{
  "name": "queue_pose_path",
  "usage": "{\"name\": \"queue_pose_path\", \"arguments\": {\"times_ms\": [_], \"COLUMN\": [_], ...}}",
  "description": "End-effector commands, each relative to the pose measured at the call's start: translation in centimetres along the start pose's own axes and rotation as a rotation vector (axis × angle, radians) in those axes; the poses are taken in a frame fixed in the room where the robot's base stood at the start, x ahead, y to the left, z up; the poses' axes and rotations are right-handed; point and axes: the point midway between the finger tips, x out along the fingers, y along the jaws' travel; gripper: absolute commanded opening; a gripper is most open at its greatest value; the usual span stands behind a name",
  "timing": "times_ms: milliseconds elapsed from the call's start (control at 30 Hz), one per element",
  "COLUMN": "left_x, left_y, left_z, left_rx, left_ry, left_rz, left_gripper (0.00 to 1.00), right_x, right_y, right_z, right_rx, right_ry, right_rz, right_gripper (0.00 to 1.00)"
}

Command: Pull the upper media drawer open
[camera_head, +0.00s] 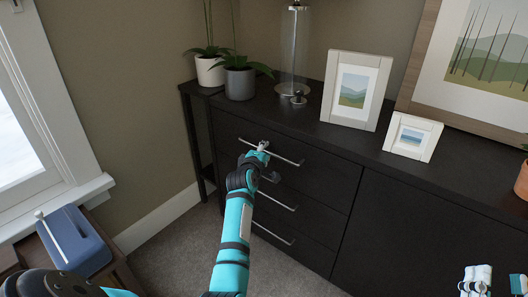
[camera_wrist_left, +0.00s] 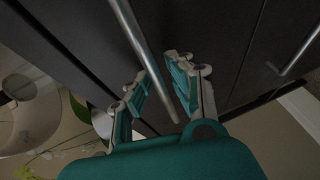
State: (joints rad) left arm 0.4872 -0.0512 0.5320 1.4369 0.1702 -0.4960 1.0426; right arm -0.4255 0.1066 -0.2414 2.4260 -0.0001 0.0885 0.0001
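The upper media drawer (camera_head: 232,131) is the top drawer of a black cabinet, with a straight silver bar handle (camera_head: 286,159). Its front looks flush with the cabinet, so it appears closed. My left gripper (camera_head: 262,148) is at the middle of this handle. In the left wrist view the handle bar (camera_wrist_left: 139,42) runs between the two fingers of the left gripper (camera_wrist_left: 160,84), which are drawn in close on it. My right gripper (camera_head: 498,282) is at the bottom right corner, partly cut off, its fingers apart and empty, away from the drawer.
Two more drawers with bar handles (camera_head: 275,234) lie below. On the cabinet top stand potted plants (camera_head: 240,84), a glass lamp (camera_head: 294,50) and picture frames (camera_head: 355,91). Carpet (camera_head: 190,254) in front is clear. A blue box (camera_head: 73,242) is at lower left.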

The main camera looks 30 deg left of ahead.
Motion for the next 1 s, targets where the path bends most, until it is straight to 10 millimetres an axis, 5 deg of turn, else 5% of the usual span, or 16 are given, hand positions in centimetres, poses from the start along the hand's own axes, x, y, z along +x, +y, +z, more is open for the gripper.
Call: {"name": "queue_pose_path", "arguments": {"times_ms": [167,333,1000], "left_x": [0.0,0.0,-0.3], "left_y": [0.0,0.0,0.1], "left_z": [0.0,0.0,-0.1], "left_rx": [0.0,0.0,0.003], "left_ry": [0.0,0.0,0.001], "left_rz": [0.0,0.0,0.001], "left_gripper": [0.2,0.0,0.0], "right_x": [0.0,0.0,0.0], "right_y": [0.0,0.0,0.2], "right_z": [0.0,0.0,1.0], "right_rx": [0.0,0.0,-0.004], "right_ry": [0.0,-0.001,-0.072], "right_rz": [0.0,0.0,0.005], "right_gripper": [0.4,0.4,0.4]}}
